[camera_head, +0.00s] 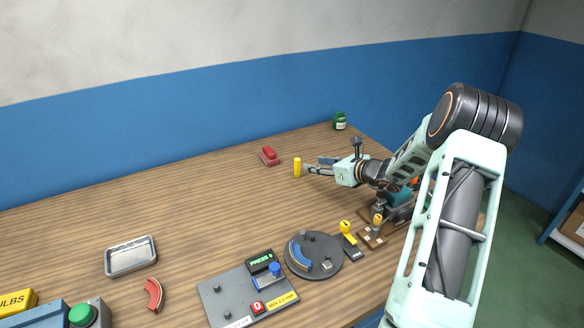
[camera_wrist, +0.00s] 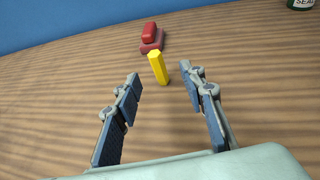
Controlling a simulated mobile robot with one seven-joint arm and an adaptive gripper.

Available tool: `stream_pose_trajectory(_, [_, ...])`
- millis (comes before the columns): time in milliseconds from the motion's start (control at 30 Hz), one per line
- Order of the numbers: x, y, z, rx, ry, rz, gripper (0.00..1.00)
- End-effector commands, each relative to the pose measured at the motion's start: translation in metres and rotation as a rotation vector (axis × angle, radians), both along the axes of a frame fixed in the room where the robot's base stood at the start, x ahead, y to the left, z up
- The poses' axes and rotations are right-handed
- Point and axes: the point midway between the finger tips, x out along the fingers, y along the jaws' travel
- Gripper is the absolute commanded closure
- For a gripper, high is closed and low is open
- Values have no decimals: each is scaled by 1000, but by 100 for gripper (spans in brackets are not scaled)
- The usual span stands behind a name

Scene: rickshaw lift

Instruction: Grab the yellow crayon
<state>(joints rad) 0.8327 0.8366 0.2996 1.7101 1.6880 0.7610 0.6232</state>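The yellow crayon (camera_head: 297,167) stands upright on the wooden table in the head view. It also shows in the wrist view (camera_wrist: 158,68), upright and slightly tilted in the picture, just beyond my fingertips. My gripper (camera_head: 312,167) is low over the table, to the right of the crayon in the head view. In the wrist view my gripper (camera_wrist: 162,80) is open, with one finger to each side of the crayon's line. I cannot tell whether a finger touches the crayon; nothing is held.
A red stapler-like object (camera_head: 269,156) lies behind the crayon. A green jar (camera_head: 340,121) stands at the back corner. A metal tray (camera_head: 131,256), a grey button panel (camera_head: 248,294) and a round dark fixture (camera_head: 314,255) lie nearer. The table left of the crayon is clear.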

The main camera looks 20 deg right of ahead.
Motion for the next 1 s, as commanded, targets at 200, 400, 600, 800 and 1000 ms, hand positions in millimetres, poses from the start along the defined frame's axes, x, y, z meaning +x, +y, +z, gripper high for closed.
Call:
stream_pose_trajectory(200, [30,14,-13,-1,1,4,62])
stream_pose_trajectory(400, [43,20,-19,-2,0,3,62])
stream_pose_trajectory(600, [66,37,-28,-2,1,6,62])
stream_pose_trajectory(800, [82,42,-37,-3,1,3,62])
stream_pose_trajectory(1000, [84,42,-37,-4,2,2,62])
